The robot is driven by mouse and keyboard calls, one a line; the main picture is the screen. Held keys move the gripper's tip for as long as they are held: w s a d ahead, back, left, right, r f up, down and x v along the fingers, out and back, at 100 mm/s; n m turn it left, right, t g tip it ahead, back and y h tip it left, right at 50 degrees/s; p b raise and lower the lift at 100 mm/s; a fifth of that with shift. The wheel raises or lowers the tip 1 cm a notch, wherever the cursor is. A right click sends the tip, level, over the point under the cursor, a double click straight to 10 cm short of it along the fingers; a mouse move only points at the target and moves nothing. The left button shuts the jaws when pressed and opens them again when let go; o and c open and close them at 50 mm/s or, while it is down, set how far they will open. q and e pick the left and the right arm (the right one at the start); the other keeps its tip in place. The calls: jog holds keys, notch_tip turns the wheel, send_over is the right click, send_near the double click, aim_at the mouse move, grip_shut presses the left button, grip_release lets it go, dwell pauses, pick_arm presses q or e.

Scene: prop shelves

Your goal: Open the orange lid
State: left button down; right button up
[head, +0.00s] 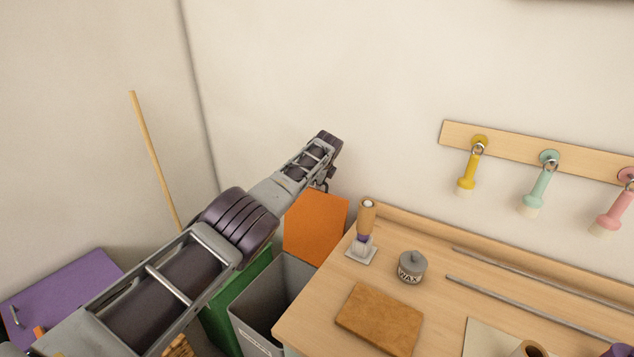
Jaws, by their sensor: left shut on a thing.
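The orange lid (315,226) stands raised and steeply tilted at the back of a grey bin (245,317), left of the workbench. The bin's dark opening shows in front of the lid. My left arm reaches in from the lower left across the view. My left gripper (324,186) is at the lid's upper edge and shut on it; the fingers are small and partly hidden by my wrist. My right gripper is not in view.
A workbench (300,328) stands at the right with a brush (365,225), wax tin (411,268) and brown board (379,318). A purple lid (65,290), green panel (216,325) and wooden pole (155,160) are at the left. A wall rack (510,145) holds coloured handles.

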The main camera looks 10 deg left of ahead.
pick_arm(q)
jog(key=shift+d+f, duration=0.2)
jog(key=c, duration=1.9)
grip_release()
jog(key=o, duration=0.4)
jog(key=shift+w+d+f, duration=0.1)
jog(key=shift+w+f, duration=0.15)
jog(key=shift+r, duration=0.15)
jog(key=shift+r, duration=0.15)
jog(key=shift+r, duration=0.1)
